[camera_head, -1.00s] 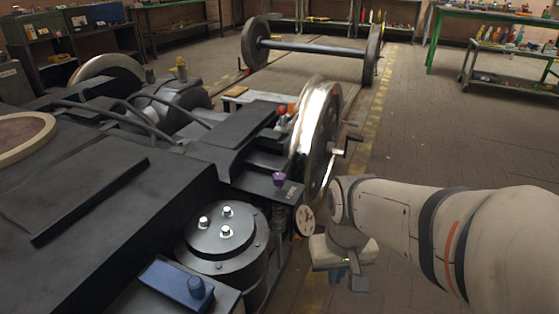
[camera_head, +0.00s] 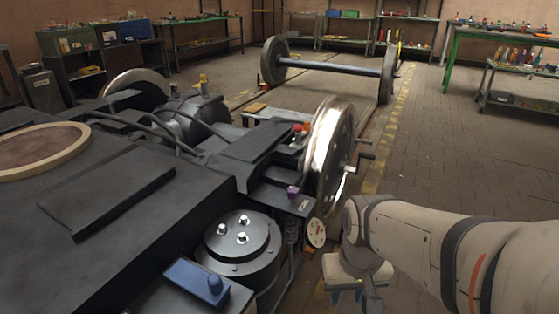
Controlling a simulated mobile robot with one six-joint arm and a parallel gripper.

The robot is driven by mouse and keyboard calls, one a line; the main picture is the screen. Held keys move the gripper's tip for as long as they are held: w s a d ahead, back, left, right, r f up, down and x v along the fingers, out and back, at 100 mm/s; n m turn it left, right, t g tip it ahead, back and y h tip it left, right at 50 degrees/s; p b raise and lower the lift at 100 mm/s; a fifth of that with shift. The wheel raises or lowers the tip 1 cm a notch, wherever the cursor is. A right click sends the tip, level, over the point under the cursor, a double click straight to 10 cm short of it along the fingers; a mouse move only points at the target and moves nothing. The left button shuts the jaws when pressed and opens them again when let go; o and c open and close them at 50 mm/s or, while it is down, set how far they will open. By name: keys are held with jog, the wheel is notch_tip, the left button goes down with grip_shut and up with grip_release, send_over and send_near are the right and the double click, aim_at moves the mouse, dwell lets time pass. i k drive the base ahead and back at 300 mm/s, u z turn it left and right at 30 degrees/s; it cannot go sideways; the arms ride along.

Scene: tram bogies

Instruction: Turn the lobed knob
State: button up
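Several small knobs show on the dark bogie, and I cannot tell for certain which is lobed. A purple knob (camera_head: 293,191) stands on a dark block beside the shiny wheel. A red knob (camera_head: 297,128) sits farther back, close to the wheel. A blue knob (camera_head: 215,284) is on a blue box (camera_head: 187,279) at the front. A yellow knob (camera_head: 203,84) is at the back. My gripper (camera_head: 352,296) hangs low to the right of the bogie, pointing down and apart from all the knobs. Its fingers are small and partly cut off by the lower edge, so their opening is unclear.
The wheel (camera_head: 330,150), with crank handles sticking out on its right, stands close to my arm. A round dial (camera_head: 316,232) is below the purple knob. A black cylinder (camera_head: 240,243) with bolts stands left of it. Open paved floor (camera_head: 450,165) lies right.

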aim_at(292, 192)
jog(key=z, duration=0.1)
jog(key=k, duration=0.4)
jog(key=u, duration=3.25)
jog(key=k, duration=1)
jog(key=z, duration=2.3)
jog(key=i, duration=1)
jog(key=z, duration=0.05)
